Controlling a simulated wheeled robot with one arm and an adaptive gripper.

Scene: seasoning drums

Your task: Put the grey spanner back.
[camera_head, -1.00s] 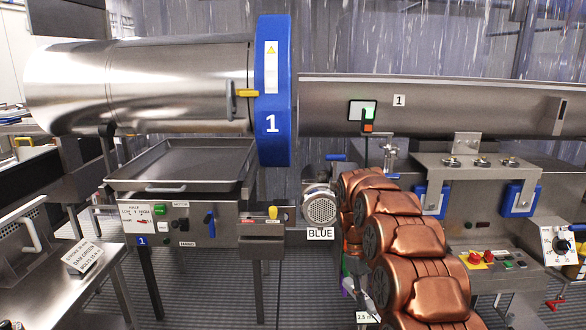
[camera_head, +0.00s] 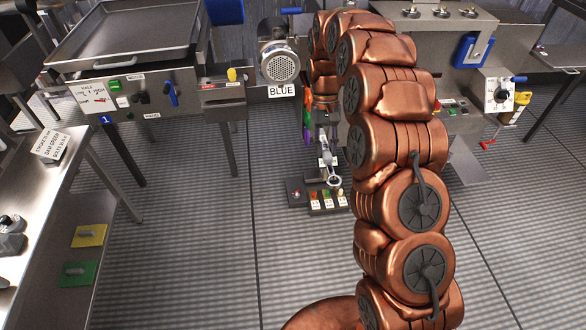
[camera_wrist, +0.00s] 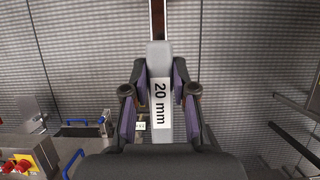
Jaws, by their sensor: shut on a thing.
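The grey spanner (camera_wrist: 157,60) is between my gripper's fingers (camera_wrist: 158,100) in the wrist view, with a white "20 mm" label facing the camera. My gripper is shut on it. In the head view a grey spanner (camera_head: 333,181) shows below the end of my arm, its ring end low and toward the camera. My gripper is mostly hidden by my arm in that view. A small dark stand (camera_head: 328,210) with several labelled coloured tabs is on or near the floor just below the ring end. I cannot tell whether the spanner touches it.
Orange, green and purple pieces (camera_head: 307,122) hang left of the spanner. A steel bench (camera_head: 55,190) is at left. The grey floor (camera_head: 240,240) in front is clear.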

